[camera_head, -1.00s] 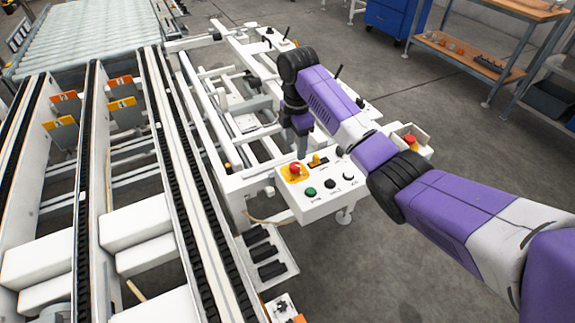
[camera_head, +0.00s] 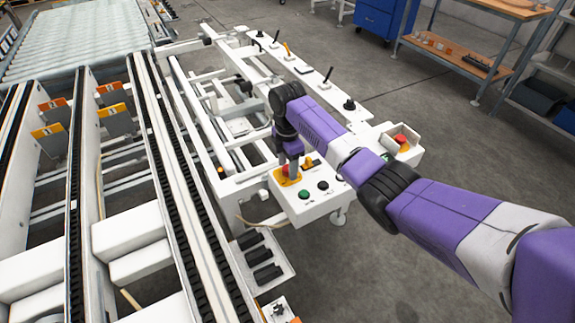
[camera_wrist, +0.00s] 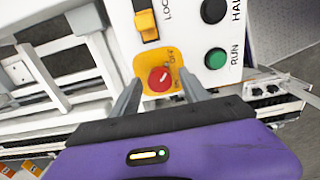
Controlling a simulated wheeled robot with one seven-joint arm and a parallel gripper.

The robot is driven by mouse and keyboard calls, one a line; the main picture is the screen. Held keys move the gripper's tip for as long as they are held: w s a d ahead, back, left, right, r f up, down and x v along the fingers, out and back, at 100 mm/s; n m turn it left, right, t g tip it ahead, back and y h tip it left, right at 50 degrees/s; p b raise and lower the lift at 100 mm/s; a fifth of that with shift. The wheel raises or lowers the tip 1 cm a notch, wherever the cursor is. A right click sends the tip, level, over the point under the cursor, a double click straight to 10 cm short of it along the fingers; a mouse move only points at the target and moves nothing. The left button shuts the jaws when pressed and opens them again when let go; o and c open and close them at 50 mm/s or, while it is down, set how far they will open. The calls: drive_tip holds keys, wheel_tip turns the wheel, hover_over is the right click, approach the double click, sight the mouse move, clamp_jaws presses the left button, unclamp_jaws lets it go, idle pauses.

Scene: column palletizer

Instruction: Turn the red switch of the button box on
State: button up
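The white button box (camera_head: 318,206) stands at the near end of the frame, in the middle of the head view. Its red switch (camera_wrist: 160,79) is a round knob with a white mark, on a yellow plate (camera_wrist: 149,61) in the wrist view. In the head view the red switch (camera_head: 286,170) is partly covered by my gripper (camera_head: 292,176). My gripper (camera_wrist: 160,80) is open, pointing at the box, with one finger on each side of the red switch. A gap shows between the knob and each finger. Whether the fingertips touch the plate cannot be told.
Next to the switch are a yellow-and-black LOCK switch (camera_wrist: 146,22), a black HALT button (camera_wrist: 213,10) and a green RUN button (camera_wrist: 216,58). Another red button (camera_head: 402,140) sits behind to the right. Conveyor rails (camera_head: 160,150) run along the left. Floor (camera_head: 430,130) is open to the right.

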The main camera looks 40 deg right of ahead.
clamp_jaws()
drive_tip(key=shift+r+m+p, duration=0.1)
drive_tip(key=shift+m+p, duration=0.3)
drive_tip(key=m+p, duration=0.2)
drive_tip(key=m, duration=0.1)
drive_tip(key=shift+a, duration=0.1)
drive_tip(key=m+p, duration=0.2)
drive_tip(key=m, duration=0.3)
drive_tip(key=m+p, duration=0.1)
drive_tip(key=m, duration=0.3)
drive_tip(key=shift+m+p, duration=0.3)
drive_tip(key=shift+m, duration=0.1)
drive_tip(key=m, duration=0.4)
drive_tip(key=shift+p, duration=0.35)
drive_tip(key=shift+m, duration=0.3)
